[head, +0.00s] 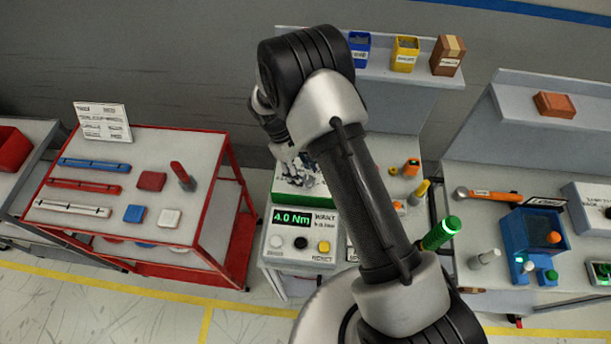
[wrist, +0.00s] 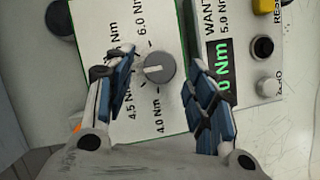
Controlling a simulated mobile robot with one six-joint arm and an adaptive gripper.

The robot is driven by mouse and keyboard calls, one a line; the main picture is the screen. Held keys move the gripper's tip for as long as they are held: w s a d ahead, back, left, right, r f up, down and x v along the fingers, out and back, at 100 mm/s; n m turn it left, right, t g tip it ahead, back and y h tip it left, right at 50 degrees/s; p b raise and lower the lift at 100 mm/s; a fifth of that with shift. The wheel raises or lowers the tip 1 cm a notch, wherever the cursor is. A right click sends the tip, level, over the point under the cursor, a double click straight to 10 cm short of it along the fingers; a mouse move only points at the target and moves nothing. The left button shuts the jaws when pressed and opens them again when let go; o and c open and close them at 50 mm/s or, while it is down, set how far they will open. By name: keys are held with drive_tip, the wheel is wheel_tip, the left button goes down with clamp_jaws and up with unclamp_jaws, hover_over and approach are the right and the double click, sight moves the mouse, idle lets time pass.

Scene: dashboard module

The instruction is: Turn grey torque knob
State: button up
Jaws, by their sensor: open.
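The grey torque knob (wrist: 160,60) sits on a pale dial plate (wrist: 92,22) in the wrist view, with a white pointer mark. Printed Nm labels surround it, among them 4.0, 4.5 and 6.0. My gripper (wrist: 157,70) is open, with one blue-padded finger on each side of the knob in the picture. Gaps show between the fingers and the knob; I cannot tell the depth between them. The control box (head: 300,243) reads 4.0 Nm in the head view. In the wrist view its panel says WANT 5.0 Nm. The knob is hidden in the head view.
A black button (wrist: 264,47) and a pale button (wrist: 268,87) lie right of the dial. The red-framed table (head: 150,200) stands left. A shelf with bins (head: 405,54) is behind.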

drive_tip(key=shift+x, duration=1.1)
drive_tip(key=shift+c, duration=0.6)
drive_tip(key=c, duration=0.9)
